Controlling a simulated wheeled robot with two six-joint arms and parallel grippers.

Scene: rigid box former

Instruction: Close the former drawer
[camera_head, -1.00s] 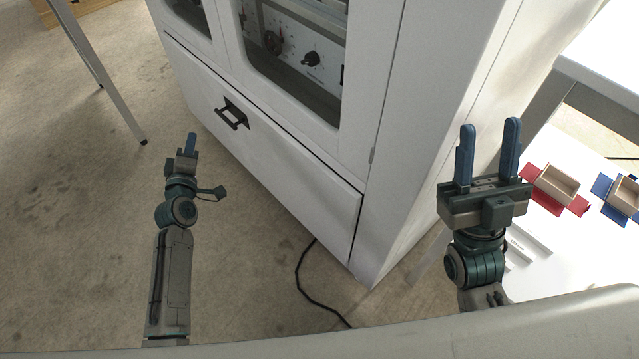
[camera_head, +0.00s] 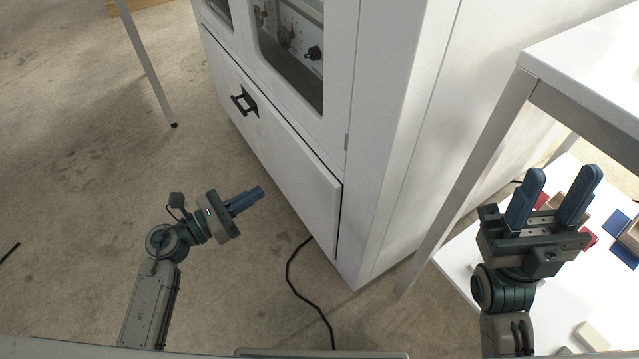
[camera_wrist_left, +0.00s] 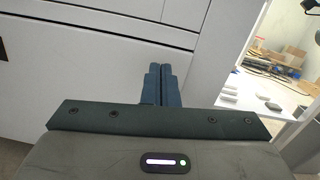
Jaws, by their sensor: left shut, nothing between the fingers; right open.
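The former drawer (camera_head: 290,160) is the white lower front of the cabinet, with a black handle (camera_head: 243,103) near its far end. Its front seems to stand slightly out from the cabinet; how far is hard to tell. My left gripper (camera_head: 260,191) is shut and empty, in front of the drawer's near half and apparently apart from it, with its fingers pointing right toward it. In the left wrist view the shut fingers (camera_wrist_left: 161,72) point at the drawer panel (camera_wrist_left: 75,65). My right gripper (camera_head: 565,172) is open and empty, right of the cabinet.
The white cabinet (camera_head: 400,140) rises above the drawer. A white table (camera_head: 600,65) with a metal leg stands at the right, near my right gripper, with red and blue pieces on a lower white surface. A black cable (camera_head: 290,285) lies on the floor.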

